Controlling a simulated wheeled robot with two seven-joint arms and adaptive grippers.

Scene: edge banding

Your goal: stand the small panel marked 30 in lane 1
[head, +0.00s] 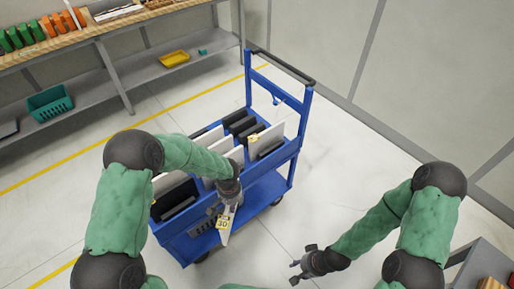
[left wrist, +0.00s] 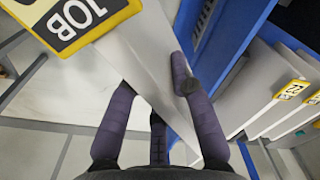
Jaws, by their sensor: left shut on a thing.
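My left gripper (head: 229,204) is shut on a white panel (head: 229,231) with a yellow label reading 30, held at the near side of the blue cart (head: 270,173). In the left wrist view the panel (left wrist: 150,62) is tilted between the dark fingers of my left gripper (left wrist: 155,100); a yellow label with JOB (left wrist: 78,18) shows on it. The cart has black lane dividers (head: 240,122) and other white panels (head: 266,140) standing in it. Lane numbers are not readable. My right gripper (head: 300,264) is open and empty, right of the cart, above the floor.
The cart's upright handle frame (head: 282,70) rises at its far end. A workbench shelf (head: 95,100) with a teal bin (head: 50,103) and a yellow tray (head: 174,59) stands at the upper left. Floor right of the cart is clear.

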